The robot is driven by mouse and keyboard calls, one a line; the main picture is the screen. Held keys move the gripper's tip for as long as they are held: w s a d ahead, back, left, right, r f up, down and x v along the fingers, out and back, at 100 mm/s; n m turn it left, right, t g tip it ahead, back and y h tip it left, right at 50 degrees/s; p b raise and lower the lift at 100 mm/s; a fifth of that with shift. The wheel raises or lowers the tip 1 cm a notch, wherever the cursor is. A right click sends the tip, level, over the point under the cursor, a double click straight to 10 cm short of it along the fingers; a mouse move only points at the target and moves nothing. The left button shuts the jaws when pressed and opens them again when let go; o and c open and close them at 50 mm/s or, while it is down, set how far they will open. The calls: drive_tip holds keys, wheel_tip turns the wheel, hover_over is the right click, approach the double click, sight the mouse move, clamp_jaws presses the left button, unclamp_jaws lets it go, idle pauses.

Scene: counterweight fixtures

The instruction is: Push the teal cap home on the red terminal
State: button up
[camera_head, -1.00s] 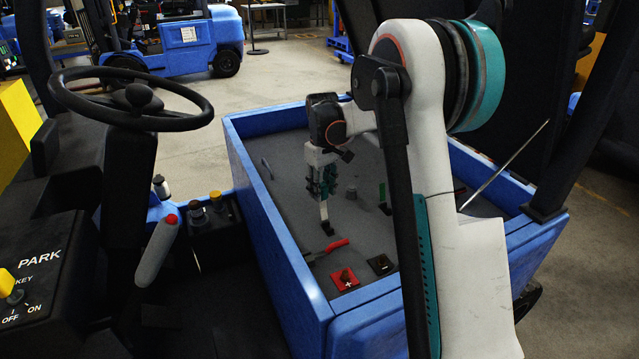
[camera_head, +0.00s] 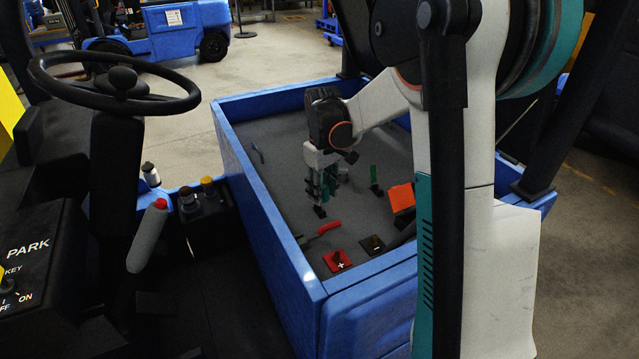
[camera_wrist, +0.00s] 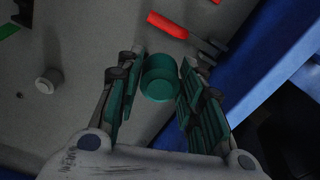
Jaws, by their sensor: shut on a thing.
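The teal cap (camera_wrist: 160,80) is a short round piece between the fingers of my gripper (camera_wrist: 158,98) in the wrist view. My gripper is shut on it. In the head view my gripper (camera_head: 322,190) points down over the grey floor of the blue bin, and the cap cannot be told apart from the teal fingers. The red terminal (camera_head: 338,261) is a red square with a plus sign near the bin's front left corner. It is apart from my gripper, nearer the camera and slightly right. I cannot make it out surely in the wrist view.
A black terminal (camera_head: 372,245) with a minus sign sits right of the red one. A red-handled tool (camera_head: 329,227) lies between gripper and red terminal. An orange block (camera_head: 401,198) and a green upright piece (camera_head: 374,175) stand to the right. Blue bin walls (camera_head: 262,240) enclose the area.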

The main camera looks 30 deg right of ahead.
hover_over(338, 254)
drive_tip(key=shift+p, duration=0.35)
idle(0.7)
drive_tip(key=shift+f, duration=0.1)
drive_tip(key=shift+f+b, duration=2.35)
drive_tip(key=shift+f, duration=0.6)
drive_tip(key=shift+f, duration=0.15)
drive_tip(key=shift+f+b, duration=1)
drive_tip(key=shift+f, duration=0.1)
drive_tip(key=shift+f+b, duration=0.7)
drive_tip(key=shift+f, duration=0.25)
drive_tip(key=o, duration=0.8)
drive_tip(key=shift+c, duration=0.2)
drive_tip(key=shift+r, duration=0.15)
